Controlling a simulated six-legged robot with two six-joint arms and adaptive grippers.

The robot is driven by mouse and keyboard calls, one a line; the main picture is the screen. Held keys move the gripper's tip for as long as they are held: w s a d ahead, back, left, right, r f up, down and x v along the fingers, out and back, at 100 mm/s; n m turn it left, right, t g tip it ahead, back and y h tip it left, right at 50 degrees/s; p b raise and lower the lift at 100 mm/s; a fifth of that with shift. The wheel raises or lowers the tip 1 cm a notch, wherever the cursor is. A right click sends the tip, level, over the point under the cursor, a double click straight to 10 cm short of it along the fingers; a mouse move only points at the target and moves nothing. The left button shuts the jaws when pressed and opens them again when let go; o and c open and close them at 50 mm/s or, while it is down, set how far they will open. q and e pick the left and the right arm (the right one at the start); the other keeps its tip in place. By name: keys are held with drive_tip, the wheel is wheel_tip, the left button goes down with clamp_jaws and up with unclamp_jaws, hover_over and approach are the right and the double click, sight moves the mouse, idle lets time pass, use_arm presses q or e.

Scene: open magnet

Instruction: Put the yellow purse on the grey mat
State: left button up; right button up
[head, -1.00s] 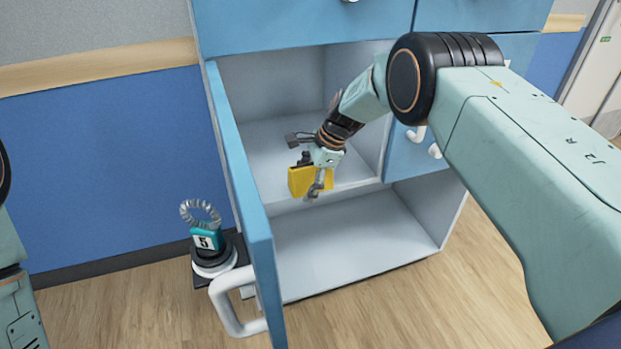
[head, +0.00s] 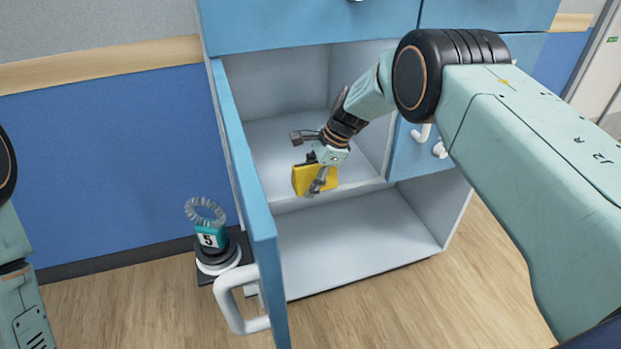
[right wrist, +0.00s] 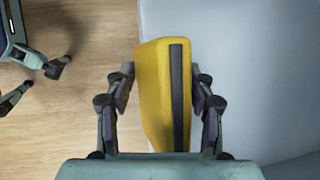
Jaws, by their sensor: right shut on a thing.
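The yellow purse (head: 306,181) is held by my right gripper (head: 317,176) at the front of the open cabinet's upper compartment. In the right wrist view the purse (right wrist: 154,95), with a dark strip along it, stands between the two fingers, which press on its sides. I cannot tell from the head view whether it touches the shelf. My left gripper (right wrist: 35,84) shows at the left edge of the right wrist view, fingers apart and empty over the wooden floor. I cannot make out a grey mat in either view.
The blue cabinet door (head: 246,195) stands open on the left, with a white handle (head: 232,308). A teal object marked 5 (head: 209,238) with a coiled ring stands on a dark base beside it. The lower compartment (head: 350,245) is empty.

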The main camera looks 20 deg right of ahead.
sight(310, 166)
drive_tip(key=r+p, duration=0.1)
drive_tip(key=r, duration=0.3)
drive_tip(key=shift+s+r+p, duration=0.1)
drive_tip(key=shift+s+p, duration=0.1)
drive_tip(key=shift+p, duration=0.2)
drive_tip(key=s+d+p, duration=0.1)
drive_tip(key=s+p, duration=0.1)
drive_tip(key=s, duration=1.5)
drive_tip(key=shift+s+d+f, duration=0.15)
drive_tip(key=shift+s+f, duration=0.05)
drive_tip(key=shift+s, duration=0.05)
